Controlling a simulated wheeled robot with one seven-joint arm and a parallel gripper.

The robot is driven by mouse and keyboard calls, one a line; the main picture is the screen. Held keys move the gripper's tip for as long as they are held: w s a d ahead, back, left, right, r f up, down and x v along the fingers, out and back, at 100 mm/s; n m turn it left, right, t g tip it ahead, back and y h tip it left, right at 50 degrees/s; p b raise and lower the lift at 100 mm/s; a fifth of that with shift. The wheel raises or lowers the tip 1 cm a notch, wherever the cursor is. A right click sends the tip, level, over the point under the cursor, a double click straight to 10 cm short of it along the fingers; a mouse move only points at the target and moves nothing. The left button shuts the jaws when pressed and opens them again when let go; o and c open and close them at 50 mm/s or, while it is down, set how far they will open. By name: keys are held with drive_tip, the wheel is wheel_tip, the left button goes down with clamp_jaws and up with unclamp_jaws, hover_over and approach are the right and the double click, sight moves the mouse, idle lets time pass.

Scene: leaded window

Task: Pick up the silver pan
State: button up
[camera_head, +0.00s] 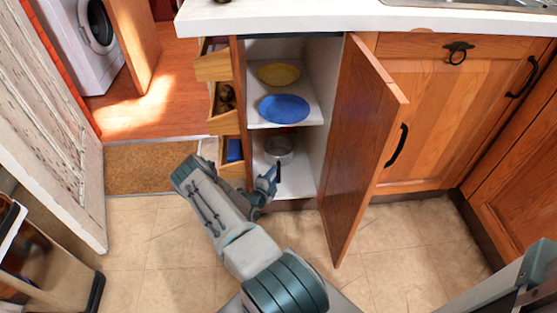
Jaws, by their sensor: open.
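The silver pan (281,147) sits on the lower shelf of the open cabinet, a little back from the front edge. A dark handle-like piece (278,171) points from it toward the cabinet front. My gripper (272,178) is open at the cabinet's front opening, just in front of and below the pan, close to the handle. Whether it touches the handle cannot be told. My arm hides part of the cabinet's lower left front.
A blue plate (284,109) and a yellow plate (279,74) lie on the shelf above. The cabinet door (362,140) stands open on the right. Open drawers (219,122) jut out on the left. The tiled floor (400,250) is clear right of my arm.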

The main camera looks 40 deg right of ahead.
drive_tip(key=shift+x, duration=0.95)
drive_tip(key=shift+c, duration=0.3)
clamp_jaws()
drive_tip(key=shift+r, duration=0.1)
